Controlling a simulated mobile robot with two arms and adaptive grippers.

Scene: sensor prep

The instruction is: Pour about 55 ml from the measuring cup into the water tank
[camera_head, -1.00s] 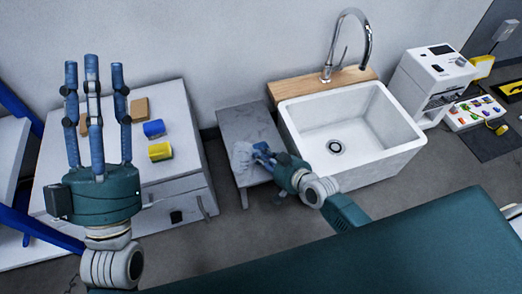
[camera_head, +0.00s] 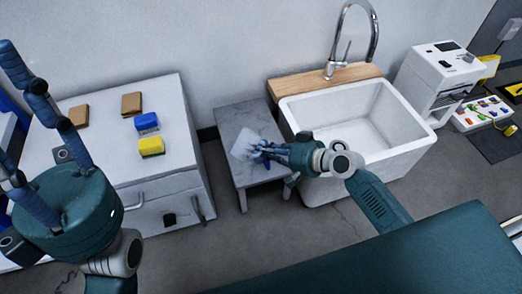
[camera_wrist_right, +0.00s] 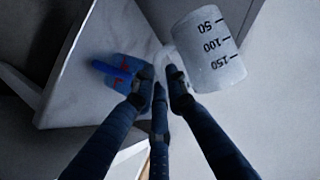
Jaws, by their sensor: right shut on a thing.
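The measuring cup (camera_wrist_right: 210,50) is white and translucent, with black marks 50, 100 and 150, in the right wrist view. It looks tilted. My right gripper (camera_wrist_right: 160,85) is shut on it, with fingertips at its left side. A blue piece with red marks (camera_wrist_right: 122,70) shows left of the fingertips; it may be the water tank, but I cannot tell. In the head view my right gripper (camera_head: 262,150) is over the small grey table, at a pale translucent shape (camera_head: 246,142). Cup and tank cannot be told apart there. My left gripper (camera_head: 14,110) is open and empty.
The small grey table (camera_head: 236,117) stands between a white cabinet (camera_head: 110,97) and a white sink (camera_head: 342,118) with a tall faucet. The cabinet holds blue and yellow sponges and brown blocks. A white machine (camera_head: 438,75) stands right of the sink.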

